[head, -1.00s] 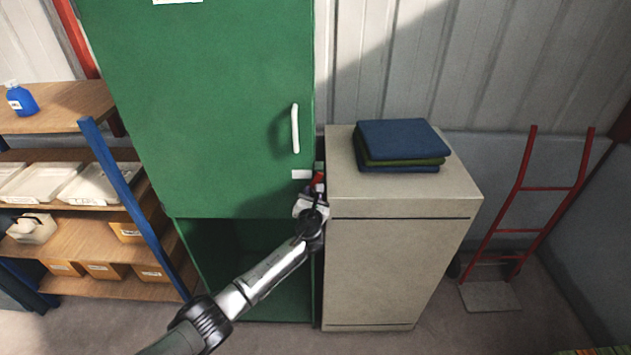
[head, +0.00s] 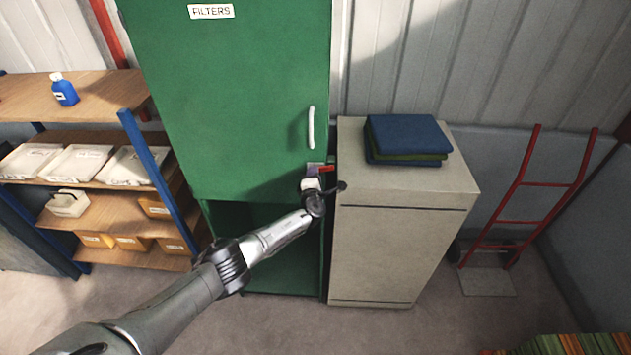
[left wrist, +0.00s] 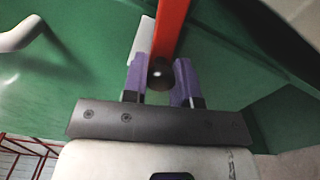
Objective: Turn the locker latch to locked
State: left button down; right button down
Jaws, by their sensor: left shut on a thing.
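The locker is a tall green cabinet (head: 235,110) with a white door handle (head: 311,127). Its red latch (head: 326,169) is at the lower right of the door, just under the handle, and lies roughly sideways in the head view. My left gripper (head: 315,176) is at the latch. In the left wrist view the red latch (left wrist: 170,28) runs up from between the purple fingertips of the left gripper (left wrist: 160,82), which is shut on it. A dark round knob sits between the fingers. The gripper hides part of the latch. My right gripper is not in view.
A beige cabinet (head: 385,255) with folded cloths (head: 408,138) on top stands close to the locker's right side. Shelves (head: 130,205) with trays and boxes stand left. A red hand truck (head: 520,205) leans at the right. The locker's lower part is an open recess.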

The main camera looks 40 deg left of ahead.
pick_arm(q)
jog(key=shift+r+m+p, duration=0.3)
jog(key=shift+r+m, duration=0.2)
jog(key=shift+m, duration=0.1)
jog(key=shift+r+m+p, duration=0.2)
jog(key=shift+m+p, duration=0.2)
jog(key=shift+m, duration=0.2)
jog(key=c, duration=0.9)
grip_release()
jog(key=shift+s, duration=0.1)
jog(key=shift+s+p, duration=0.1)
jog(key=shift+p, duration=0.25)
jog(key=shift+p+v, duration=3)
jog(key=shift+v, duration=3.8)
